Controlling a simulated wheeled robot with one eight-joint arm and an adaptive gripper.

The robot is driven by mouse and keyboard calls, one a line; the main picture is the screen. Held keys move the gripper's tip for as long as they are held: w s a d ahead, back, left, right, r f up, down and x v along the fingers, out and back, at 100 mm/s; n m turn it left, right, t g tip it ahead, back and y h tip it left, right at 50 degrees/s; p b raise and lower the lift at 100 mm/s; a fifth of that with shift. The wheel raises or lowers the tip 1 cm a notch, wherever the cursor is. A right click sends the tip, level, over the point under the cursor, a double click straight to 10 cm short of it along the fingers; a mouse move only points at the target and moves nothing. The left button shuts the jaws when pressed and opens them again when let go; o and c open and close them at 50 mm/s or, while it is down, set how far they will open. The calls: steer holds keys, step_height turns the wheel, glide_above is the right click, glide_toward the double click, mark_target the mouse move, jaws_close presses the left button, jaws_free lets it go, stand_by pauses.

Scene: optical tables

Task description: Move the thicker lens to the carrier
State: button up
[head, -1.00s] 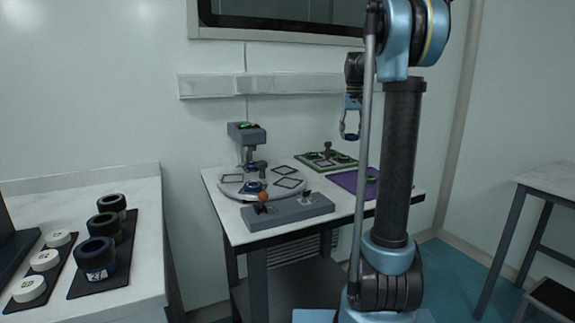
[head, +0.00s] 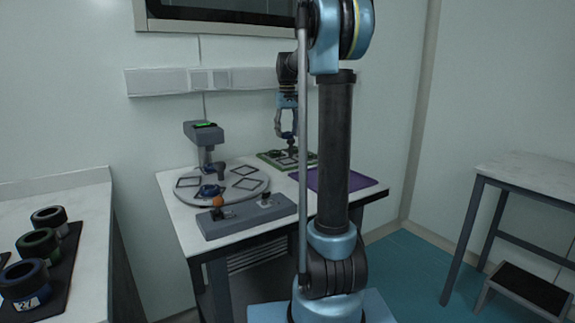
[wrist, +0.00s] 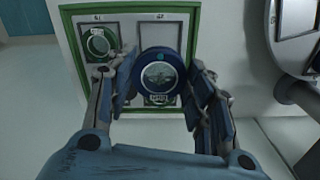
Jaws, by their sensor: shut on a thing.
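My gripper (wrist: 160,88) is shut on a round lens with a thick dark blue rim (wrist: 160,72), held flat between the fingers in the wrist view. The left place holds a smaller green-rimmed round piece (wrist: 99,43). The lens covers much of the right place, and I cannot tell whether it touches the carrier.
A round grey plate (head: 250,172) with dark square frames and a grey stand (head: 203,133) are left of the carrier. A grey block (head: 240,219) with an orange-knobbed lever is in front. A purple mat (head: 310,178) lies right, partly hidden by my arm.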

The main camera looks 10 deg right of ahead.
mark_target(287, 162)
step_height(287, 162, down, 10)
steer(key=shift+r, duration=0.15)
steer(key=shift+f, duration=0.3)
steer(key=shift+c, duration=0.5)
steer(key=shift+s, duration=0.1)
steer(key=shift+c, duration=1.1)
steer(key=o, duration=1.4)
steer(key=shift+f, duration=0.1)
step_height(287, 162, up, 12)
steer(key=shift+r, duration=0.1)
